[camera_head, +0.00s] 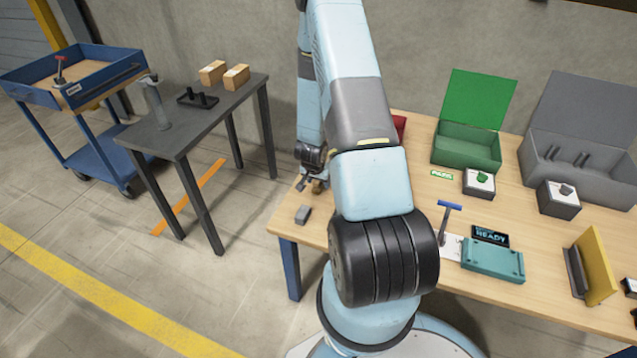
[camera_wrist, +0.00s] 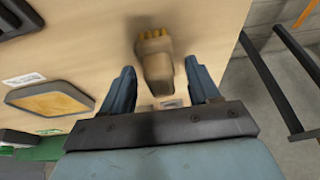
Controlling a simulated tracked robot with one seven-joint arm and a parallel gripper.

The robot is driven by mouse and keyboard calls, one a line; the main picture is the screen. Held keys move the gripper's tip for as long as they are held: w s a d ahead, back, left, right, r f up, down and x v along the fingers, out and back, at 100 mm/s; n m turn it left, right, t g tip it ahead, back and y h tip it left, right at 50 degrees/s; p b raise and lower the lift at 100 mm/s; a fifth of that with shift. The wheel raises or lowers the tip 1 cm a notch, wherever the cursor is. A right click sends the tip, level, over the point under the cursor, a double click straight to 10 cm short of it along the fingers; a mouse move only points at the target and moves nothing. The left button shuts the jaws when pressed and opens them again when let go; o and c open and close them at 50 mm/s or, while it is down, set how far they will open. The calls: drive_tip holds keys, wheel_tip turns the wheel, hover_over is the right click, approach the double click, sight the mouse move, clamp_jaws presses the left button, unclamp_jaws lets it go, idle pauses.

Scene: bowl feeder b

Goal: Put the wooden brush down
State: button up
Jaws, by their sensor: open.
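The wooden brush (camera_wrist: 155,62) is a brown block with a yellowish end, seen in the wrist view over the light wooden tabletop (camera_wrist: 90,45). My gripper (camera_wrist: 158,72) is open, with one blue-grey finger on each side of the brush's near part and a gap visible on both sides. The brush appears to lie on the table, but its exact contact with the top is hard to tell. In the head view my gripper (camera_head: 312,172) is small, low over the table's left end, and partly hidden by my arm; a bit of brown shows beside it.
A small grey block (camera_head: 303,214) lies near the table's left front corner. A green open box (camera_head: 466,150), a grey open box (camera_head: 580,155) and a teal device (camera_head: 492,262) stand to the right. A separate dark table (camera_head: 195,125) and a blue cart (camera_head: 105,155) stand left.

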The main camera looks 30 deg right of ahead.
drive_tip(key=s+a+r+n+t+y, duration=0.15)
drive_tip(key=a+r, duration=0.35)
drive_tip(key=r, duration=0.8)
drive_tip(key=s+a+r+n+y, duration=0.15)
drive_tip(key=a+r, duration=0.35)
drive_tip(key=r, duration=0.7)
drive_tip(key=s+a+r+n+t+y, duration=0.1)
drive_tip(key=s+a+r+n, duration=0.15)
drive_tip(key=a+r, duration=0.7)
drive_tip(key=s+r+n+h, duration=0.1)
drive_tip(key=s+r+n, duration=0.4)
drive_tip(key=s+r, duration=1.3)
drive_tip(key=shift+s+d, duration=0.3)
drive_tip(key=shift+s, duration=0.8)
drive_tip(key=shift+r, duration=0.1)
